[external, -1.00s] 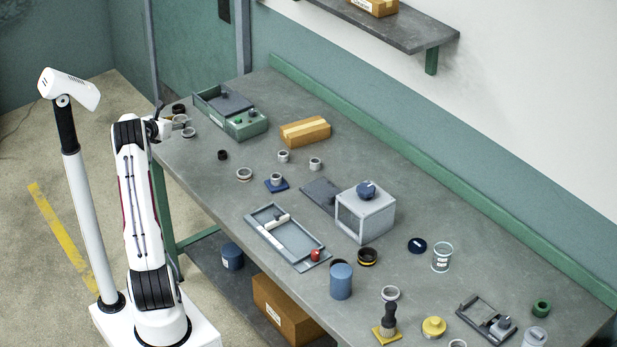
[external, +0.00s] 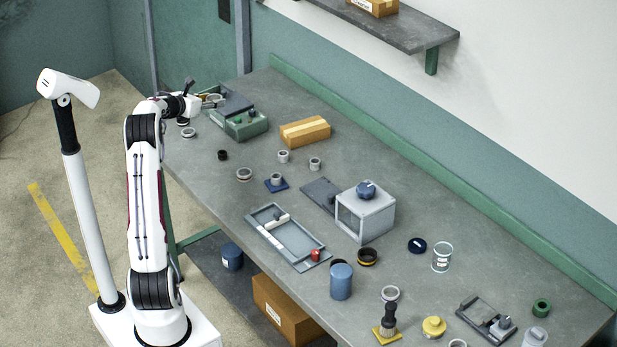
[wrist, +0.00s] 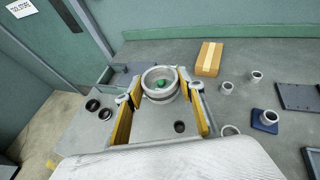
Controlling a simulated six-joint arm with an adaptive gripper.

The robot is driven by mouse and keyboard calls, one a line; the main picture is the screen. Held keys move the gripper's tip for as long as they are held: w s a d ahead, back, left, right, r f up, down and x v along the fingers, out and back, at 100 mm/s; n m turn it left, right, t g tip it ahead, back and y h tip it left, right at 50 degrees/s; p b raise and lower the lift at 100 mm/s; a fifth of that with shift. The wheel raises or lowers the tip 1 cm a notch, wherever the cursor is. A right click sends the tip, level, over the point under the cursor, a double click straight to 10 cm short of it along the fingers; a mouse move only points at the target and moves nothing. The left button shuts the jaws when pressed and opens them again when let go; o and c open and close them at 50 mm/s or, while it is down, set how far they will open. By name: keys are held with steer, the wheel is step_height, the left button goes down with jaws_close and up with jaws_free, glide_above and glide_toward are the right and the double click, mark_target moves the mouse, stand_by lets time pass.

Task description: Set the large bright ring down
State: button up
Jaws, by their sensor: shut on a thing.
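The large bright ring (wrist: 149,90) is pale grey and sits between the fingertips of my gripper (wrist: 162,92) in the wrist view. My gripper is shut on it. Something green shows through the ring's opening. In the external view my gripper (external: 208,100) holds the ring (external: 214,98) at the far left end of the bench, in line with the green box (external: 247,127). The ring appears to be held above the bench; the exact height and what lies right below it cannot be told.
A cardboard box (external: 305,132) lies right of the green box. A small dark ring (external: 222,155), a pale ring (external: 188,132) and another pale ring (external: 244,174) lie on the bench (external: 205,165). Two black rings (wrist: 98,109) lie at left in the wrist view.

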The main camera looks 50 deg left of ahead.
steer(key=w+d+m+h, duration=0.25)
steer(key=w+d, duration=0.45)
steer(key=d, duration=0.8)
steer(key=w+d+m+h, duration=0.25)
steer(key=w+d, duration=0.35)
steer(key=d, duration=0.8)
steer(key=w+d+m+h, duration=0.2)
steer(key=w+d+h, duration=0.35)
steer(key=d, duration=0.95)
steer(key=s+d+m+g+h, duration=0.2)
steer(key=s+d+m, duration=0.15)
steer(key=d, duration=1.65)
steer(key=s+d+m+g+h, duration=0.2)
steer(key=d+m+h, duration=0.15)
steer(key=d, duration=1.65)
step_height(320, 180, down, 11)
steer(key=y, duration=0.1)
steer(key=shift+w+a, duration=0.1)
steer(key=shift+f, duration=3.1)
